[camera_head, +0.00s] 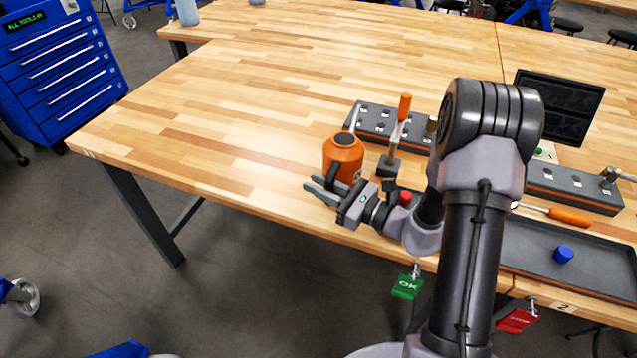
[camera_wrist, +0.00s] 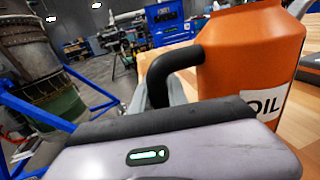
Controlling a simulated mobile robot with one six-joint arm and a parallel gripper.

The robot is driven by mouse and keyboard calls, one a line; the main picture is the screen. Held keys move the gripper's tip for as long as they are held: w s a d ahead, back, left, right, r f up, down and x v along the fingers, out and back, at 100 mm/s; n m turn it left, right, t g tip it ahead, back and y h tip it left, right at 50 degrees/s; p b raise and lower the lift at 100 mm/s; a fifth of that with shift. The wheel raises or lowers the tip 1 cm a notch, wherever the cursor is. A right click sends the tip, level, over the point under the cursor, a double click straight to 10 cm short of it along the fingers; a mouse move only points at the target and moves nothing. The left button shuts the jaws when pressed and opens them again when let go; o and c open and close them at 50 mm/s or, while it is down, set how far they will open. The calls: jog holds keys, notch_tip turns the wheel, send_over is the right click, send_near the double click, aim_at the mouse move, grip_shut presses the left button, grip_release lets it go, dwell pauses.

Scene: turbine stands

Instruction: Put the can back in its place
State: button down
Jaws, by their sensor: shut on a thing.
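The orange oil can (camera_head: 343,155) has a dark cap, a spout and a black handle, and looks upright near the front edge of the wooden table. In the wrist view its orange body (camera_wrist: 250,55) fills the upper right, with part of an "OIL" label showing. My gripper (camera_head: 316,189) comes in from the right, low at the can's near side, and is shut on its black handle (camera_wrist: 172,68). The exact grip is partly hidden by the gripper body. I cannot tell whether the can's base touches the table.
A grey tool rack (camera_head: 375,125) stands behind the can, with an orange-handled tool (camera_head: 404,107) upright close by. A grey tray (camera_head: 590,262) with a blue cap (camera_head: 563,254) lies at right. A dark case (camera_head: 561,105) stands behind. The table's left side (camera_head: 230,110) is clear.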

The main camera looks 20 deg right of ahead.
jog(key=shift+f+b, duration=0.25)
jog(key=shift+b, duration=0.05)
jog(key=c, duration=1.1)
grip_release()
jog(key=shift+o, duration=0.2)
jog(key=shift+b+v, duration=0.6)
jog(key=shift+v, duration=2.95)
